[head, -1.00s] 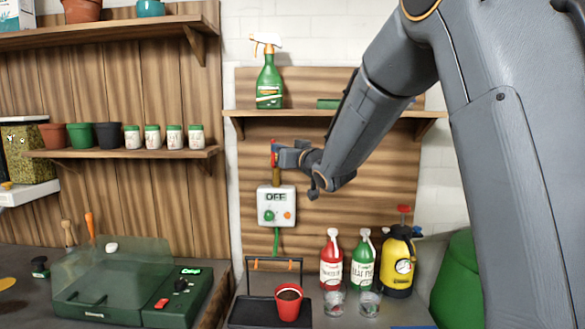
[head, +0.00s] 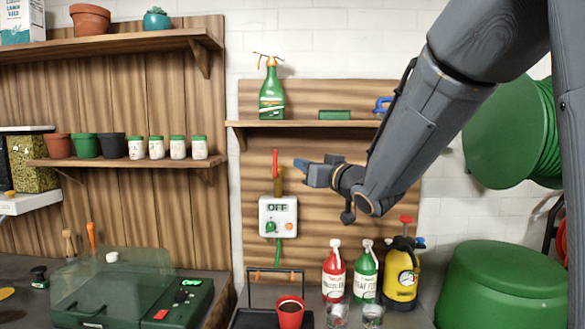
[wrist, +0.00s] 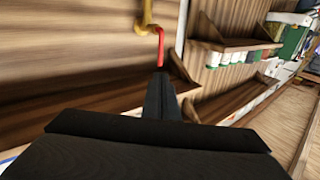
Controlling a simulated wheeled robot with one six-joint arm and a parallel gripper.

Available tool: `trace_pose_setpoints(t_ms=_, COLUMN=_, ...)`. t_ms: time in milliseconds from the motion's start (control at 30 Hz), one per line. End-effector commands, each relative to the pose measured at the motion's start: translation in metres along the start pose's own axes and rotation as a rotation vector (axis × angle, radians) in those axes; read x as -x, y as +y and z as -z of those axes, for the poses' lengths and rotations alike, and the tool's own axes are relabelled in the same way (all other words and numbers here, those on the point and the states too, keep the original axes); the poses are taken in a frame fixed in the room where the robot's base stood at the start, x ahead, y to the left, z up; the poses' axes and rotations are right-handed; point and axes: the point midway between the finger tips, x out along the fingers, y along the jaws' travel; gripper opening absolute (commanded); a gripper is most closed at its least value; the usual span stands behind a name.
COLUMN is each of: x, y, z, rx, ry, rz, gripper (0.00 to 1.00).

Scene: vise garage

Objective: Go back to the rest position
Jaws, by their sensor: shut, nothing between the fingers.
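My gripper (head: 303,165) is shut and empty in the head view, in front of the wood panel. It is to the right of a red-handled lever (head: 276,165) on a brass pipe, with a gap between them. In the wrist view my dark gripper (wrist: 158,85) shows at the centre, and the red lever handle (wrist: 160,48) hangs from a yellow pipe just beyond its tip.
A shelf (head: 340,123) with a green spray bottle (head: 271,92) is above my gripper. Below stand a red bottle (head: 334,275), a green bottle (head: 365,275) and a yellow pressure sprayer (head: 401,275). A green hose reel (head: 512,130) hangs at the right.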

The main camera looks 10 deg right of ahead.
Motion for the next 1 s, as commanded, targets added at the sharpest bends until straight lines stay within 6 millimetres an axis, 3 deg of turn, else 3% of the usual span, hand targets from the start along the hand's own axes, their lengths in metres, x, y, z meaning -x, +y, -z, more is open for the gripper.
trace_pose_setpoints(t_ms=233, x=0.020, y=-0.001, z=0.000, rx=0.000, ry=-0.003, rz=-0.002, gripper=0.00)
trace_pose_setpoints(t_ms=367, x=0.026, y=0.009, z=-0.023, rx=-0.002, ry=-0.070, rz=-0.058, gripper=0.00)
trace_pose_setpoints(t_ms=467, x=0.038, y=0.026, z=-0.067, rx=-0.006, ry=-0.201, rz=-0.156, gripper=0.00)
trace_pose_setpoints(t_ms=667, x=0.105, y=0.048, z=-0.184, rx=-0.031, ry=-0.591, rz=-0.350, gripper=0.00)
trace_pose_setpoints(t_ms=800, x=0.171, y=0.039, z=-0.254, rx=-0.068, ry=-0.880, rz=-0.419, gripper=0.00)
trace_pose_setpoints(t_ms=900, x=0.223, y=0.022, z=-0.294, rx=-0.102, ry=-1.084, rz=-0.436, gripper=0.00)
trace_pose_setpoints(t_ms=1000, x=0.271, y=0.000, z=-0.321, rx=-0.140, ry=-1.261, rz=-0.431, gripper=0.00)
